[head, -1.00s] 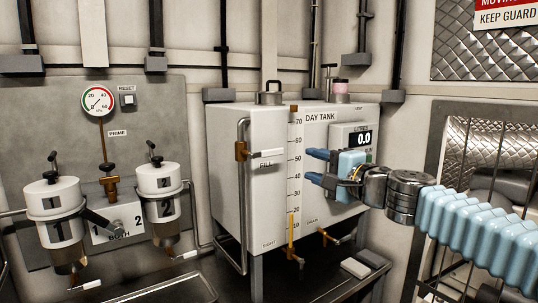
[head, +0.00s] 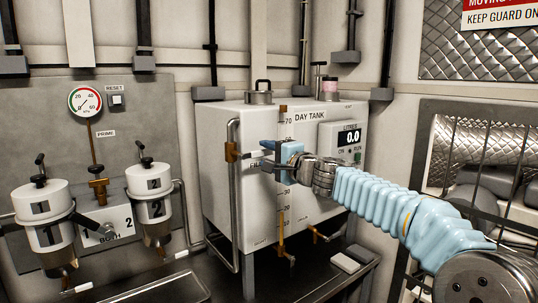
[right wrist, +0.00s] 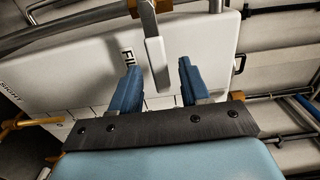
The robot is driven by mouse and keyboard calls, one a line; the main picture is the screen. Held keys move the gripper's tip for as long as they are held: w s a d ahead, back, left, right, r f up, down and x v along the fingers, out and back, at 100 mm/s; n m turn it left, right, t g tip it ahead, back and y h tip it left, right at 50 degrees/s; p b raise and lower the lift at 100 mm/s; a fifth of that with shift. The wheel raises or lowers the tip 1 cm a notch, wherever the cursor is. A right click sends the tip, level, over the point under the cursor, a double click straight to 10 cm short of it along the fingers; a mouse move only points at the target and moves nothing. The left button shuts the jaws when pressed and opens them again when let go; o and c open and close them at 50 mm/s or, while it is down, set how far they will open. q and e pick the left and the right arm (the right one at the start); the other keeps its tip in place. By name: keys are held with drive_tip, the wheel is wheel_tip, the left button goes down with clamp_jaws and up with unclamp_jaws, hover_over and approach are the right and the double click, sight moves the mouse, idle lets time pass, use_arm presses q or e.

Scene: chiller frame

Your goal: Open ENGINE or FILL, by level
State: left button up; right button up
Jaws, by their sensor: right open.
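The white DAY TANK (head: 225,190) stands at the middle of the head view. The brass FILL valve (head: 231,152) sits on the pipe at its left edge, with a pale lever pointing right. In the right wrist view the lever (right wrist: 157,62) reaches into the gap between my fingers, and the FILL label is partly hidden by a finger. My right gripper (head: 268,155) is open in front of the tank face; I see no grip on the lever. The sight gauge (head: 281,225) shows a yellow column low on its scale, its top around 20. I cannot make out an ENGINE label. My left gripper is out of view.
Filter canisters 1 (head: 42,205) and 2 (head: 153,190) hang at the left, with a selector lever between them. A round pressure gauge (head: 85,101) is above. The litres display (head: 349,137) reads 0.0. A barred guard (head: 470,150) stands at the right.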

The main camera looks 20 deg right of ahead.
drive_tip(key=shift+c, duration=0.3)
clamp_jaws()
drive_tip(key=shift+r+n, duration=0.1)
drive_tip(key=shift+n, duration=0.2)
drive_tip(key=s+a+r+n+b, duration=0.2)
drive_tip(key=a+r+n, duration=0.4)
drive_tip(key=n, duration=1.2)
drive_tip(key=shift+a, duration=0.2)
drive_tip(key=shift+s+a+f, duration=0.1)
idle(0.3)
